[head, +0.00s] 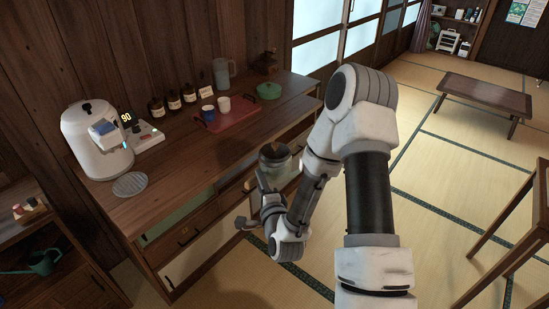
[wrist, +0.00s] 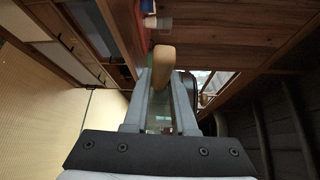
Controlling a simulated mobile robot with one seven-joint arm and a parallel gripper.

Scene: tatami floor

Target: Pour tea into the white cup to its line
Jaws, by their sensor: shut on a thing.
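In the head view the white cup (head: 223,104) stands upright on the red tray (head: 238,124) on the counter, beside a dark blue cup (head: 208,113). I cannot make out its line or contents. In the wrist view my gripper (wrist: 163,78) is shut on a light wooden handle (wrist: 165,56). What the handle belongs to is mostly hidden. A dark, round, partly glassy shape (head: 276,154) shows by the end of my arm in the head view, in front of the counter's edge and apart from the tray.
A white dispenser (head: 96,142) reading 90 stands at the counter's left, with a round drip grate (head: 130,184). Several brown bottles (head: 173,99), a grey pitcher (head: 222,73) and a green lidded pot (head: 269,91) stand toward the back.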

